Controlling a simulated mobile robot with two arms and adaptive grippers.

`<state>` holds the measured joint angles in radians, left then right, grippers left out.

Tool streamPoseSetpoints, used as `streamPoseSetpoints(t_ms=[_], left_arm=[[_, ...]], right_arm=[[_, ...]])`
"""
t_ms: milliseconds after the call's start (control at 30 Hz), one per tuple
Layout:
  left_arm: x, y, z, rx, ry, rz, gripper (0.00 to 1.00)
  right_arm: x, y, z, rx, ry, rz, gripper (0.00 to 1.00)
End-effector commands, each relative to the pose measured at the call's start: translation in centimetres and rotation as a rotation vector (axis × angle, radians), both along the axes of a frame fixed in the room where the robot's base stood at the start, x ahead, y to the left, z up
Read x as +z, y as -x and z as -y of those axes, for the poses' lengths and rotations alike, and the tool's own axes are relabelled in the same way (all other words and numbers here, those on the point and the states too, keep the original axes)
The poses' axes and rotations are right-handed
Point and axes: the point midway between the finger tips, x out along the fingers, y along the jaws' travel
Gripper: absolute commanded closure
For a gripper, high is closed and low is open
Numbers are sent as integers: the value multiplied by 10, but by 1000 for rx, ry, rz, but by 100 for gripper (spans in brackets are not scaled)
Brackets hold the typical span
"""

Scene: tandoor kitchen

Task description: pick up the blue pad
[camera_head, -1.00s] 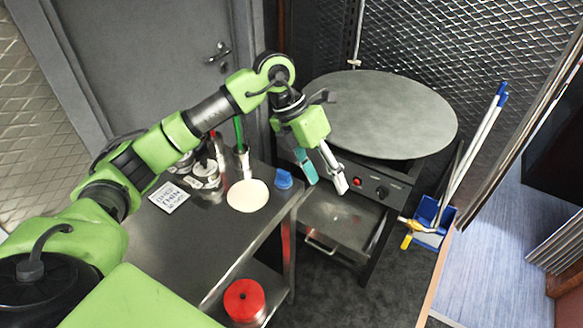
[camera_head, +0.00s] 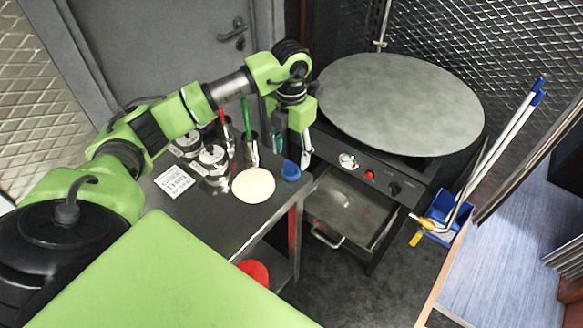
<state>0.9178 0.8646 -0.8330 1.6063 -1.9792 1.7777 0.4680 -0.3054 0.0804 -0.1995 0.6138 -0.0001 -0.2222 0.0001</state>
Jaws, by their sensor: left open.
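The blue pad (camera_head: 290,171) is a small blue block at the right edge of the dark metal side table (camera_head: 240,222), beside a round flat dough disc. My left gripper (camera_head: 294,156) points down just above the pad in the picture. It is open and empty, with one finger on each side; I cannot tell how high it is above the pad. My right gripper is out of view.
A white dough disc (camera_head: 253,186), a white sign card (camera_head: 174,181), metal canisters (camera_head: 213,163) and a cup with a green-handled tool (camera_head: 247,118) share the table. A large round griddle (camera_head: 400,102) stands at the right, its drawer (camera_head: 350,212) pulled out.

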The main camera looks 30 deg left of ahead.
Motion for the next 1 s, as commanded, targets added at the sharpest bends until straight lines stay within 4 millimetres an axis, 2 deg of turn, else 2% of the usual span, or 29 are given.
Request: streamPoseSetpoints(t_ms=[33,167,333,600,667,767,900,1000], left_arm=[[-3,1,0,0,1,-6,48],[-21,1,0,1,1,-8,48],[-44,0,0,0,2,-4,48],[-49,-1,0,0,1,-1,48],[-49,-1,0,0,1,-1,61],[-49,-1,0,0,1,-1,87],[-49,-1,0,0,1,-1,94],[-49,-1,0,0,1,-1,94]], right_arm=[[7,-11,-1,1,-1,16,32],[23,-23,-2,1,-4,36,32],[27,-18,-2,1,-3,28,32],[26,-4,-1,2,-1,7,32],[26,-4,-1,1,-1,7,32],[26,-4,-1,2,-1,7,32],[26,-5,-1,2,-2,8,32],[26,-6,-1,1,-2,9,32]])
